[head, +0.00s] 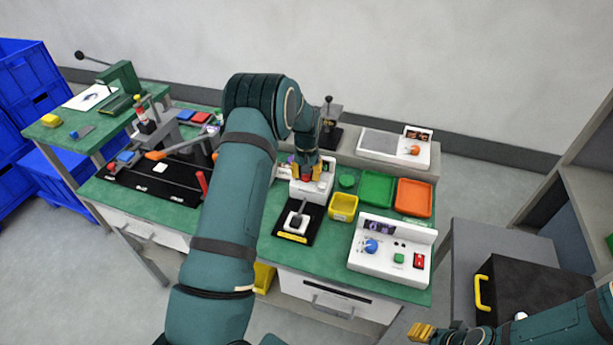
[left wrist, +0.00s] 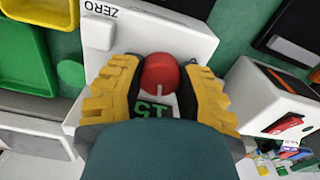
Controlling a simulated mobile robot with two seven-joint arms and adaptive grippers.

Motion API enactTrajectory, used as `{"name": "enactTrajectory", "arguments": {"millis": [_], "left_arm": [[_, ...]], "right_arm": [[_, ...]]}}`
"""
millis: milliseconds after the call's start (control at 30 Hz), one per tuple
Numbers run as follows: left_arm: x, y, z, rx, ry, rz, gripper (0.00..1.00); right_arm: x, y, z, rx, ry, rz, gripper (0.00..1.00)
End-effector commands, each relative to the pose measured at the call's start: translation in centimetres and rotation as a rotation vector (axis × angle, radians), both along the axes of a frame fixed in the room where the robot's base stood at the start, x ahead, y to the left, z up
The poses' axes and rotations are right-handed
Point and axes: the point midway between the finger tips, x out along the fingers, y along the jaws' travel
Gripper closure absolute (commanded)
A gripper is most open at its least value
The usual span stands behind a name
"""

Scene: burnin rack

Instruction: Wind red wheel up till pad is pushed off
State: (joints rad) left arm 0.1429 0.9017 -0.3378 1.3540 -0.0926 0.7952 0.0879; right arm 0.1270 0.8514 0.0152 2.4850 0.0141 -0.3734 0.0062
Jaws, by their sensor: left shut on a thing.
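The red wheel (left wrist: 160,73) is a round red knob with a white mark, on a white box (left wrist: 190,35) lettered ZERO. In the left wrist view the yellow fingers of my left gripper (left wrist: 160,90) stand on both sides of the wheel, shut on it. Green digits show just below the wheel, partly hidden. In the head view my left gripper (head: 306,172) reaches down onto the box (head: 325,183), with a bit of red between its fingers. I cannot tell which thing is the pad. My right gripper (head: 422,332) is at the bottom right, away from the bench.
A yellow bin (head: 343,207), a green tray (head: 377,188) and an orange tray (head: 414,197) stand right of the box. A black base with a lever (head: 296,221) is in front. A white control panel (head: 390,262) stands at the front right.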

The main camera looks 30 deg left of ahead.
Motion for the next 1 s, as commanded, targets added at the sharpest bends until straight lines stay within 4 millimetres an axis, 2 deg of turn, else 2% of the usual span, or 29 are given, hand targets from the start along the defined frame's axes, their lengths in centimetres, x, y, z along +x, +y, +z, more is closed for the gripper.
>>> {"name": "enactTrajectory", "arguments": {"millis": [500, 700, 1000], "left_arm": [[-0.1, 0.0, -0.1, -0.001, 0.001, -0.464, 1.0], [-0.1, 0.0, -0.1, -0.001, 0.002, -0.591, 1.0], [-0.1, 0.0, -0.1, -0.001, 0.003, -0.693, 1.0]], "right_arm": [[-0.5, 0.1, -1.5, 0.003, 0.011, 0.009, 0.53], [-0.6, 0.1, -1.7, 0.003, 0.013, 0.01, 0.53], [-0.6, 0.1, -1.8, 0.003, 0.014, 0.011, 0.53]]}}
